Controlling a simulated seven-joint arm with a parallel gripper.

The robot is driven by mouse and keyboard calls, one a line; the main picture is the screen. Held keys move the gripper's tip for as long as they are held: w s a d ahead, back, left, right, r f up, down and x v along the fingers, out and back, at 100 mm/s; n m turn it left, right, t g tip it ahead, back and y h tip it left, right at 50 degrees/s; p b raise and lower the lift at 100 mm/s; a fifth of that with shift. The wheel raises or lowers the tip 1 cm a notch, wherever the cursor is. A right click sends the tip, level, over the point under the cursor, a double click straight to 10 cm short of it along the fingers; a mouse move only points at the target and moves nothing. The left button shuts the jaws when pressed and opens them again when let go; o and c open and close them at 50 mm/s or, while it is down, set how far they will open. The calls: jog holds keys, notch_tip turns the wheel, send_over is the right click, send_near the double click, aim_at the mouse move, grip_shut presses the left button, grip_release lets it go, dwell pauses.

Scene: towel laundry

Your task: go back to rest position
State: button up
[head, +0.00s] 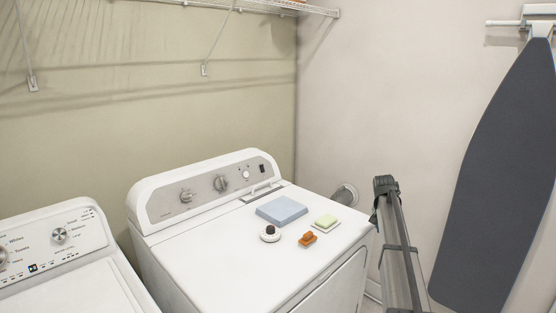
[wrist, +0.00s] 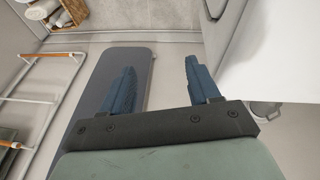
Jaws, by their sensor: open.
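My gripper (wrist: 160,64) shows in the wrist view with its two blue fingers spread well apart and nothing between them. It hangs free beside the white side of a machine (wrist: 270,65) on the right. A dark ironing board (wrist: 117,62) lies behind the left finger in that view. I cannot make out my gripper in the head view.
The ironing board (head: 495,170) hangs on the wall.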

notch_tip(320, 180, down, 6)
jog(key=s+d, duration=0.3)
jog(key=s+a+f+n+g+y, duration=0.1)
jog(key=s+a+f, duration=0.5)
jog(key=f, duration=0.4)
jog(key=s+a+f+n+g, duration=0.1)
jog(key=s+a+f, duration=0.3)
jog(key=s+f, duration=0.55)
jog(key=s+a+f+n+g+y, duration=0.15)
jog(key=s+a+f, duration=0.4)
jog(key=f, duration=0.55)
jog(key=s+a+f+n+g, duration=0.1)
jog(key=s+a+f, duration=0.2)
jog(key=s, duration=1)
jog(key=s+a+f+n+g, duration=0.1)
jog(key=s+a+f, duration=0.3)
jog(key=s, duration=0.9)
jog(key=s+a+f+n+g, duration=0.2)
jog(key=s+f, duration=0.4)
jog(key=s, duration=0.8)
jog(key=shift+a+f+g+y, duration=0.2)
jog(key=shift+a+g+y, duration=0.2)
jog(key=shift+a, duration=0.75)
